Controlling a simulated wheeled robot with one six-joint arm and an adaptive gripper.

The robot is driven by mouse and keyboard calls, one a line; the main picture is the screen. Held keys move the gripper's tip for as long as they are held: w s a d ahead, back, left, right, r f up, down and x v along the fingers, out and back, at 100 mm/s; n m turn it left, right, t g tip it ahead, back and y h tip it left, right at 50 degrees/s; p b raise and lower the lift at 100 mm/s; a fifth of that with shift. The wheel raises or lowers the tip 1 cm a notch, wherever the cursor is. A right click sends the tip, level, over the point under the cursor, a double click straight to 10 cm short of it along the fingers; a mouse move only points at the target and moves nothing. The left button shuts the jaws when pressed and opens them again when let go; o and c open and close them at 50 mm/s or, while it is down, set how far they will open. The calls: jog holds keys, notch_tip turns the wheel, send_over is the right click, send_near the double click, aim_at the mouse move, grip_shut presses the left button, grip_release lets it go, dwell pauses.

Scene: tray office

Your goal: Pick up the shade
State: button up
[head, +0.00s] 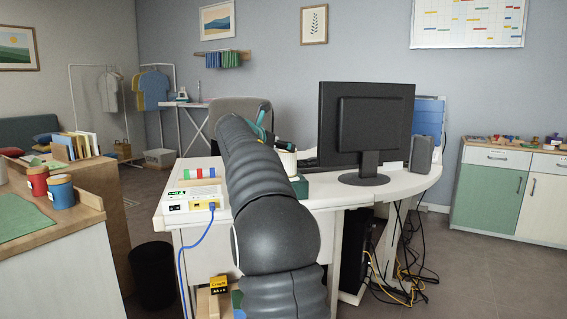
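I cannot make out a shade for certain. A cream round thing (288,160) stands on the white desk (330,193), partly hidden by my arm; I cannot tell if it is the shade. A dark elongated thing (284,145) shows just above it, and a teal piece (261,127) shows beside the upper part of my arm. My dark arm reaches forward over the desk through the middle of the head view.
A monitor (365,125) and speaker (421,154) stand on the desk's right half. A white box (188,200) with a blue cable sits at its left. Loose cables (402,270) hang below. A black bin (153,274) stands left. Floor at right (490,275) is clear.

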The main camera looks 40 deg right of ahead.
aim_at(288, 161)
jog(key=shift+s+b+x, duration=0.15)
jog(key=shift+x, duration=1.3)
jog(key=shift+s+b+x, duration=0.15)
jog(key=shift+x, duration=1.3)
jog(key=shift+d, duration=0.15)
jog(key=shift+r, duration=0.1)
jog(key=c, duration=1.3)
